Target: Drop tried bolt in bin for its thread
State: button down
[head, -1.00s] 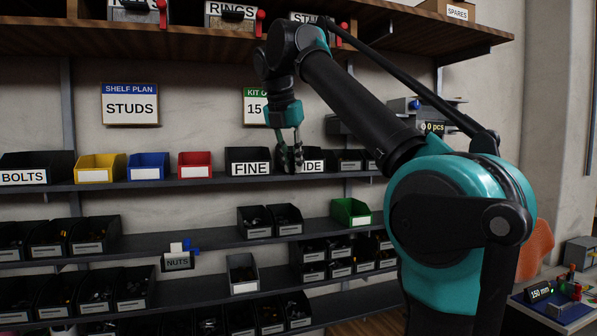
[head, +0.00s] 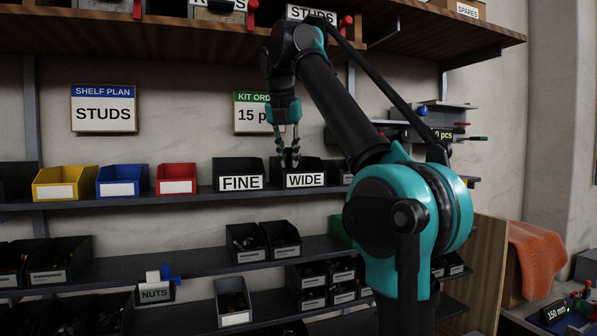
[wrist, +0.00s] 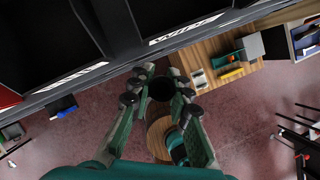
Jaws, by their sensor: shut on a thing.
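My gripper (head: 288,158) hangs fingers down at the WIDE bin (head: 305,181), a black bin on the upper bin shelf. In the wrist view my fingers (wrist: 158,85) close around a dark round shape, which I take as the bolt (wrist: 161,88); its thread is not visible. In that view the fingertips show over the floor, just on the near side of the bin's front edge and WIDE label. The black FINE bin (head: 239,183) stands just left of the WIDE bin. The insides of both bins are dark.
Red (head: 176,179), blue (head: 123,181) and yellow (head: 62,184) bins stand farther left on the same shelf. The wooden shelf (head: 150,32) overhangs above. Small part bins (head: 263,240) fill the lower shelves. A side table (head: 540,318) stands at the right.

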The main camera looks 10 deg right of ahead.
jog(key=w+d, duration=0.1)
jog(key=w, duration=0.2)
jog(key=w+d, duration=0.2)
jog(key=w, duration=0.2)
jog(key=w+d, duration=0.1)
jog(key=w, duration=0.3)
jog(key=shift+w+d, duration=0.25)
jog(key=shift+d, duration=0.1)
jog(key=shift+f, duration=1.75)
jog(key=shift+f, duration=0.65)
jog(key=c, duration=1.4)
grip_release()
jog(key=shift+r, duration=0.15)
jog(key=v, duration=0.4)
jog(key=shift+w+r, duration=0.2)
jog(key=s+a, duration=0.1)
jog(key=s, duration=0.3)
jog(key=s+a+r, duration=0.1)
jog(key=s+a, duration=0.1)
jog(key=s, duration=0.2)
jog(key=s+a, duration=0.1)
jog(key=s, duration=0.3)
jog(key=shift+a+r, duration=0.25)
jog(key=shift+a, duration=0.1)
